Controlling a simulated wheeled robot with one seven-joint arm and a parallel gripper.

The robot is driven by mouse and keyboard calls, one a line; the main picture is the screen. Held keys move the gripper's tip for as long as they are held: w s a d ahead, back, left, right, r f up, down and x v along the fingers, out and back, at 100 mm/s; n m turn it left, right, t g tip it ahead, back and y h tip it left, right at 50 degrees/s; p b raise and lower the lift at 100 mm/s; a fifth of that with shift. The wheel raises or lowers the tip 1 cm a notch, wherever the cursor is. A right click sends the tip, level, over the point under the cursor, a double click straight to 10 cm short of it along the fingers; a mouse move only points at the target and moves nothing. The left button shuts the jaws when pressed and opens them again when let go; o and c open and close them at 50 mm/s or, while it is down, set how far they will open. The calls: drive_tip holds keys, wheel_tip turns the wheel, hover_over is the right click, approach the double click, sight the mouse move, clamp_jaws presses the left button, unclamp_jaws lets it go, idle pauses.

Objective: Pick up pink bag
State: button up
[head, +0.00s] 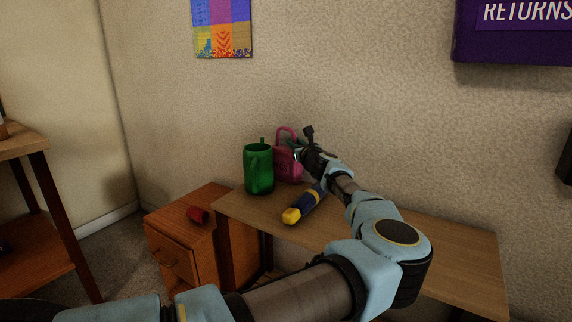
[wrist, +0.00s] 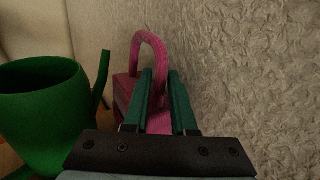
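The pink bag (head: 288,165) stands upright on the wooden table (head: 420,238), close to the wall, with its looped handle upward. In the wrist view the pink bag (wrist: 122,90) is partly hidden behind my gripper (wrist: 160,75). My gripper (head: 297,150) is at the bag's upper part in the head view. Its two green fingers are apart, with pink showing between them. I cannot tell whether the fingers touch the bag.
A green watering can or jug (head: 259,170) stands just left of the bag. A blue and yellow tool-like object (head: 304,205) lies in front of it. The wall is close behind.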

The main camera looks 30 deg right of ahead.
drive_tip(key=shift+w, duration=0.2)
clamp_jaws()
idle(1.3)
